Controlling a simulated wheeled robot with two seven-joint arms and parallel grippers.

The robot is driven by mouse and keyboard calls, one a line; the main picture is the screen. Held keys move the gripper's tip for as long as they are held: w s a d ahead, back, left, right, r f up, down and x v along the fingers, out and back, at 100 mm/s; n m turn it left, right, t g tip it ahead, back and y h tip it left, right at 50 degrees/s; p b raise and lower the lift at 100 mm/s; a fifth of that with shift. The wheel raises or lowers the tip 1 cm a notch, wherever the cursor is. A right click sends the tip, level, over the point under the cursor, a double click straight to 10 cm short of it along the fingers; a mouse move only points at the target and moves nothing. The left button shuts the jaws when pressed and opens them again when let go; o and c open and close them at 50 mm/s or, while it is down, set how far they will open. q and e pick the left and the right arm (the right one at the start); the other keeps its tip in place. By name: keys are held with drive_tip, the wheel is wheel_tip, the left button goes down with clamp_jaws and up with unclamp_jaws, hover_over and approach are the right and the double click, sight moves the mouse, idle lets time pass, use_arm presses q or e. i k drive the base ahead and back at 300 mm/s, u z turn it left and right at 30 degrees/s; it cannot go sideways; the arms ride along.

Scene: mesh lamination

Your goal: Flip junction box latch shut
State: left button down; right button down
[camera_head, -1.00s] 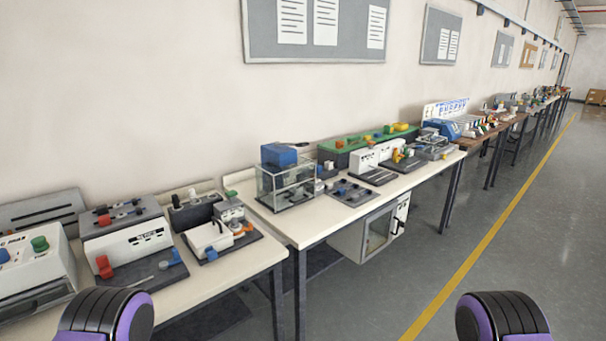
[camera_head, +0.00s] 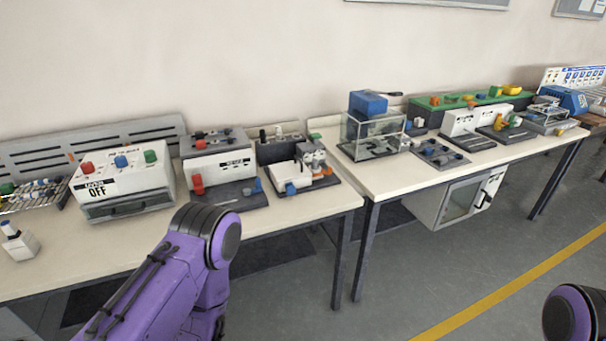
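I cannot tell for sure which item is the junction box. A white box with a glazed front (camera_head: 463,203) sits under the right table, with a white panel with dark fittings (camera_head: 489,190) on its right side. A grey unit with a red lever (camera_head: 220,168) and a unit with a white cover and blue and orange parts (camera_head: 298,173) sit on the left table. No latch is clear enough to read. My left arm shows at lower left, its dark rounded joint in front of the left table's edge. Part of my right arm shows at lower right. Neither gripper is visible.
A white control box marked OFF (camera_head: 124,181) and a small white bottle (camera_head: 18,243) stand on the left table (camera_head: 110,247). A glass case (camera_head: 373,134) stands on the right table (camera_head: 390,180). The grey floor right of the tables, with a yellow line (camera_head: 520,275), is clear.

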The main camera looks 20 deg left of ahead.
sight(290, 189)
drive_tip(key=u, duration=0.85)
drive_tip(key=i, duration=0.4)
drive_tip(key=z, duration=1.15)
